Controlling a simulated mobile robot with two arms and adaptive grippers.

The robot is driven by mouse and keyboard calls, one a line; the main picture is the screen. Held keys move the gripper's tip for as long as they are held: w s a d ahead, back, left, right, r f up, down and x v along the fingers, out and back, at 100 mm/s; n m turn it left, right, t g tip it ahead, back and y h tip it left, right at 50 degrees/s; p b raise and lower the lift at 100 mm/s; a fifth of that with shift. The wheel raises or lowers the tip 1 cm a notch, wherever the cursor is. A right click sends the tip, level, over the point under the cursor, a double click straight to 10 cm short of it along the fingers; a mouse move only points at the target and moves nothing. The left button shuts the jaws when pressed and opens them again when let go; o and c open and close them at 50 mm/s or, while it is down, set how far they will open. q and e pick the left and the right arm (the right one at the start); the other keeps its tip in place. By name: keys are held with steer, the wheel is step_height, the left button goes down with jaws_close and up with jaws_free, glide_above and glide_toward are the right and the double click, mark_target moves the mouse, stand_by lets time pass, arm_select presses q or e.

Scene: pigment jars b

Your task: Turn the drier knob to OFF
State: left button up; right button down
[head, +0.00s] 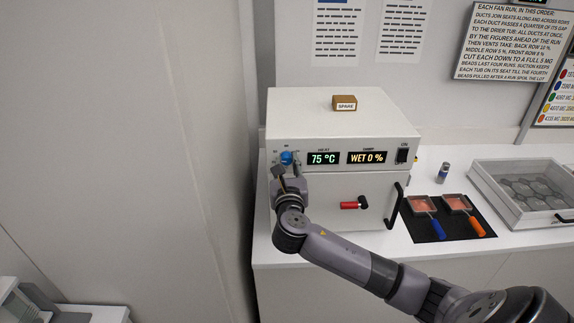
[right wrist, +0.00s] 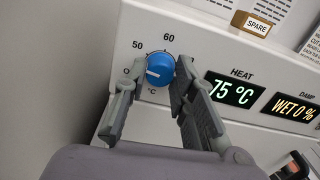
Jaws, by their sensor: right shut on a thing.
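The drier (head: 340,115) is a white box on the bench with a blue knob (head: 287,157) at the left of its front panel. My right gripper (head: 286,172) reaches up to the knob. In the right wrist view its fingers (right wrist: 149,88) are shut on either side of the blue knob (right wrist: 160,69). The knob's white mark points left, towards a label partly hidden behind the left finger. The 50 and 60 marks show above it. The heat display (right wrist: 232,90) reads 75 °C, and the damp display (head: 367,157) reads WET 0 %. My left gripper is not in view.
A black switch (head: 402,155) is at the panel's right. Below are a red-handled lever (head: 354,205) and a black door handle (head: 393,206). A SPARE block (head: 345,103) sits on top. Right are a small jar (head: 444,172), two scoops on a black mat (head: 430,230) and a tray (head: 490,198).

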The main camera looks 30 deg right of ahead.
steer(key=n, duration=0.4)
steer(key=shift+f, duration=0.2)
steer(key=shift+n, duration=1.7)
steer(key=c, duration=1.7)
jaws_free()
steer(key=o, duration=0.4)
steer(key=shift+r, duration=0.1)
